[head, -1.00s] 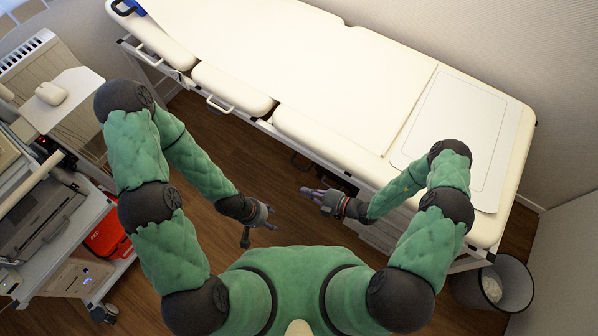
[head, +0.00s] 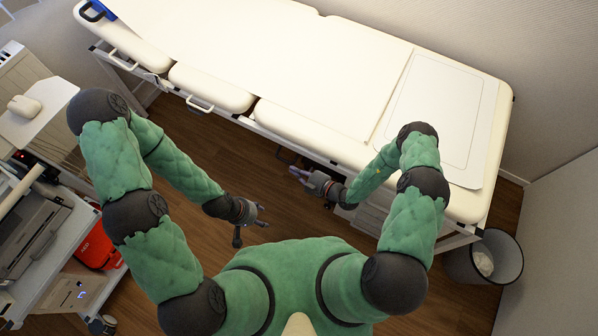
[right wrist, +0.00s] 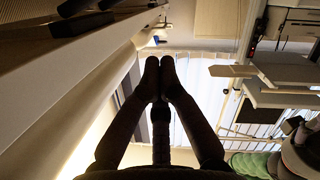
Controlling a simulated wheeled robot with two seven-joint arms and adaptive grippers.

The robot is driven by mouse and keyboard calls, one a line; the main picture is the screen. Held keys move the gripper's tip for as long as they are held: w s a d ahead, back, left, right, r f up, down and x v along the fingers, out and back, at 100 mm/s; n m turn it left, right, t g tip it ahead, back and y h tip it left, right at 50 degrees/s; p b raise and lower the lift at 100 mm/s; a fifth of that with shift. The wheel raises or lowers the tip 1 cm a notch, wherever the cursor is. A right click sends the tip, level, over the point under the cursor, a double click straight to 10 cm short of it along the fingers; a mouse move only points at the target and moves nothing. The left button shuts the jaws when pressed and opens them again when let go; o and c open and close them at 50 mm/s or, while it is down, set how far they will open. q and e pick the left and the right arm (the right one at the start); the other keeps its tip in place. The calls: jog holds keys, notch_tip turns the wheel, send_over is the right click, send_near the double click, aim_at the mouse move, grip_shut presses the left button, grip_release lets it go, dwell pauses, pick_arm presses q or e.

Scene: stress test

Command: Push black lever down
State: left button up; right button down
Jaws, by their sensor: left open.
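A cream examination bed (head: 300,125) runs diagonally across the head view. Small dark parts (head: 287,155) show under its near edge, close to my right gripper (head: 296,172); I cannot tell whether they are the black lever. In the right wrist view, dark bars (right wrist: 80,22) stick out at the upper left beside the bed's pale side; one may be the lever. My right gripper's fingertips (right wrist: 160,62) meet there, with nothing visible between them and apart from the bars. My left gripper (head: 260,214) is open and empty above the floor, lower left of the right one.
A grey cart (head: 60,245) with a printer and a red box (head: 97,248) stands at the left. A waste bin (head: 497,258) stands by the bed's right end. Brown floor (head: 225,160) lies clear between the bed and me. A window with blinds (right wrist: 195,90) shows in the right wrist view.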

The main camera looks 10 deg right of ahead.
pick_arm(q)
jog(key=shift+f+b, duration=1.5)
jog(key=shift+f, duration=0.15)
pick_arm(e)
jog(key=w+a+f, duration=0.3)
jog(key=w+f, duration=0.2)
jog(key=w, duration=0.1)
jog(key=shift+a, duration=0.3)
pick_arm(q)
jog(key=shift+a, duration=0.1)
pick_arm(e)
jog(key=shift+d, duration=0.15)
